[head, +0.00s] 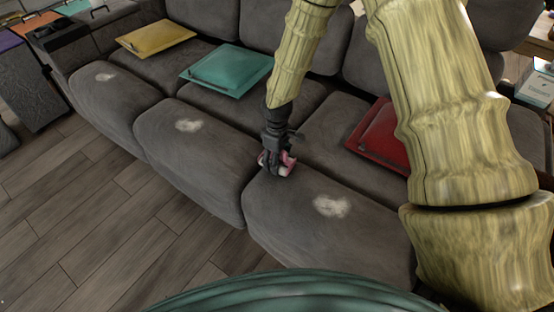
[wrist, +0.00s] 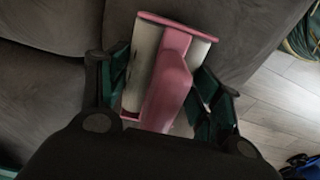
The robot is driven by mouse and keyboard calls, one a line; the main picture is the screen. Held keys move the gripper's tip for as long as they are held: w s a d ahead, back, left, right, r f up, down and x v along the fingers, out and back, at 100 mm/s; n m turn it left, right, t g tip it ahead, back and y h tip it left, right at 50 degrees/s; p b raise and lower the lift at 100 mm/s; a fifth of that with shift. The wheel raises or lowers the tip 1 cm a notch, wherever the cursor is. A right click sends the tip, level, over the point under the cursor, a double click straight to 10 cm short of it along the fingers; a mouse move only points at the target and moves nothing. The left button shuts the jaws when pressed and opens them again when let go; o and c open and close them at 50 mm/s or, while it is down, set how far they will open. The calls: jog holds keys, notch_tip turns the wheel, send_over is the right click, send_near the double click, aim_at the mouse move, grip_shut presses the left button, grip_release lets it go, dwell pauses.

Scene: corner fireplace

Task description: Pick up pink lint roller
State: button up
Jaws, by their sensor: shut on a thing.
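The pink lint roller (head: 286,165) is at the front of the grey sofa, over the gap between two seat cushions. In the wrist view the roller (wrist: 172,75) shows a pink frame and handle with a white roll. My gripper (head: 277,160) reaches down from above onto it. In the wrist view, the fingers of my gripper (wrist: 165,108) stand on both sides of the roller and are shut on it. The lower end of the roller is hidden by my gripper. I cannot tell whether the roller touches the cushion.
The grey sofa (head: 190,165) has pale fuzzy patches on its front cushions. A teal cushion (head: 228,68), a yellow cushion (head: 155,38) and a red cushion (head: 380,135) lie on its seats. Open wooden floor (head: 90,215) lies in front.

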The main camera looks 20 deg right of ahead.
jog(key=shift+w+r, duration=0.1)
jog(key=shift+r, duration=0.55)
notch_tip(320, 180, up, 2)
jog(key=shift+r+p, duration=0.15)
jog(key=shift+p, duration=0.4)
jog(key=s+a, duration=0.2)
jog(key=s, duration=0.2)
jog(key=s+a+r+p, duration=0.1)
jog(key=s+a, duration=0.2)
jog(key=s, duration=0.2)
jog(key=s+a, duration=0.3)
jog(key=s, duration=0.2)
jog(key=shift+r, duration=0.2)
